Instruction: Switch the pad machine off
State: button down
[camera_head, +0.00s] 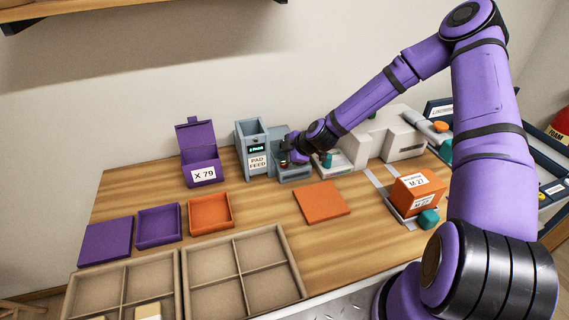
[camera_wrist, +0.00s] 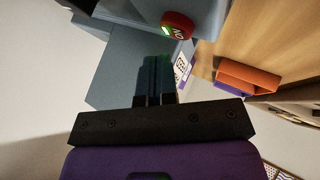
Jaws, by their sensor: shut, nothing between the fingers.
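The pad machine (camera_head: 250,134) is a blue-grey box with a "PAD FEED" label, standing at the back of the table against the wall. A lower blue-grey part is at its right. My gripper (camera_head: 288,151) is over that lower part, just right of the tall box. In the wrist view, the shut, empty fingers (camera_wrist: 156,62) point at a blue-grey surface (camera_wrist: 112,65) of the machine. The mark's lettering looks like "ON".
A purple lidded bin (camera_head: 202,172) marked X 79 stands left of the machine. A white-grey press (camera_head: 385,135) stands close on the right. An orange box (camera_head: 416,190), an orange pad (camera_head: 321,202), small trays and beige divided trays (camera_head: 245,270) lie in front.

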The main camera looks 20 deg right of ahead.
aim_at(284, 165)
jog(key=shift+f, duration=0.15)
jog(key=shift+f, duration=0.25)
jog(key=shift+f, duration=0.5)
dwell(0.7)
jog(key=shift+r, duration=1)
notch_tip(284, 165, up, 6)
dwell(0.5)
jog(key=shift+s, duration=0.1)
dwell(0.3)
